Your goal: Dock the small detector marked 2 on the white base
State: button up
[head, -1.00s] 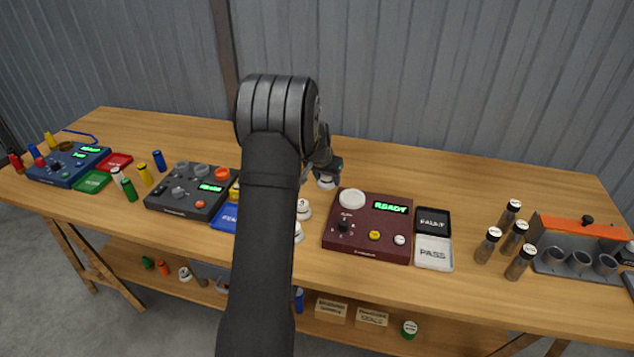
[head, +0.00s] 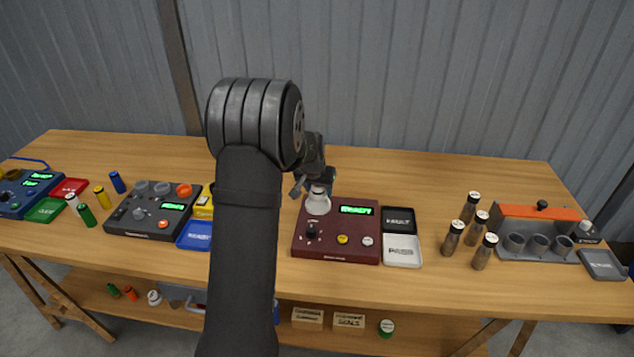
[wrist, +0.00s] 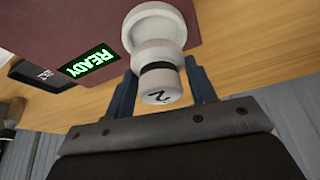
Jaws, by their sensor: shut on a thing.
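My gripper (wrist: 162,95) is shut on a small white detector marked 2 (wrist: 158,87), which has a dark band. In the wrist view the detector's far end is at the round white base (wrist: 150,22) on the maroon tester (wrist: 90,25); I cannot tell whether they touch or are joined. In the head view the detector (head: 318,190) is below my gripper (head: 320,180), over the white base (head: 317,206) at the back left of the maroon tester (head: 335,250). The tester's green display reads READY.
A black FAULT tray (head: 398,213) and a white PASS tray (head: 402,262) sit right of the tester. Several dark cylinders with white tops (head: 453,238) and a grey rack (head: 530,215) stand further right. A dark grey tester (head: 140,228) is to the left. The table behind is clear.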

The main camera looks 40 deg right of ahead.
jog(key=shift+f, duration=1.3)
jog(key=shift+f, duration=0.2)
dwell(0.3)
jog(key=shift+r, duration=0.3)
jog(key=shift+r, duration=0.5)
jog(key=shift+f, duration=0.55)
dwell(1.3)
jog(key=shift+r, duration=0.6)
jog(key=shift+f, duration=0.8)
dwell(0.6)
jog(key=o, duration=0.7)
